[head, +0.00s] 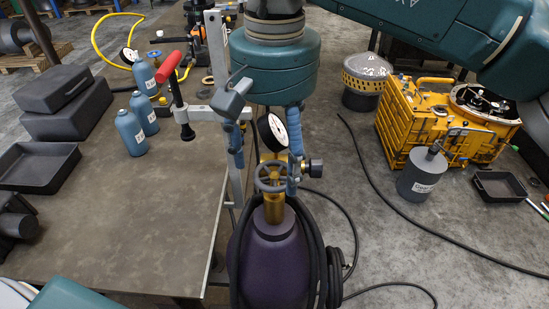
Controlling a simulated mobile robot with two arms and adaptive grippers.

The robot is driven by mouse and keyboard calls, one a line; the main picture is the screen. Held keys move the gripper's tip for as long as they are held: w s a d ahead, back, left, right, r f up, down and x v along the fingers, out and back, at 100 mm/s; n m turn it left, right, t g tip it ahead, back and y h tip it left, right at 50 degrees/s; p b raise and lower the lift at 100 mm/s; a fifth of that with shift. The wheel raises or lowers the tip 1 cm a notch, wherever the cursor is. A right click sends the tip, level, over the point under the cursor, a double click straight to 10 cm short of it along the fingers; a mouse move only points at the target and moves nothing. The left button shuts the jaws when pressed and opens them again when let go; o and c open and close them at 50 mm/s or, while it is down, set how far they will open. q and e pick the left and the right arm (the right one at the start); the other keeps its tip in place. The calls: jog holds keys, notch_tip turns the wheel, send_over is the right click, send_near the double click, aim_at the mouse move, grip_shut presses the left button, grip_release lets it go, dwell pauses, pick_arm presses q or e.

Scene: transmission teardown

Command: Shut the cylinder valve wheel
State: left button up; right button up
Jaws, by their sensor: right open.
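A purple gas cylinder (270,262) stands upright on the floor beside the table. On its brass neck sits a grey-brown spoked valve wheel (271,176). A white-faced pressure gauge (273,131) and a brass regulator rise just behind the wheel. My right gripper (266,172) comes down from above with its blue-grey fingers spread wide and pointing down. One finger is left of the wheel and the other is at its right edge. I cannot tell whether the right finger touches the wheel. My left gripper is not in view.
The brown table (140,215) is close on the left, with a red-handled clamp (169,68) at its edge. Blue bottles (131,132) stand on it. Black hoses hang around the cylinder and trail across the floor. A yellow gearbox housing (405,125) stands right.

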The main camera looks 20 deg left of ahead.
jog(key=shift+f, duration=0.85)
jog(key=c, duration=1.1)
jog(key=shift+c, duration=0.2)
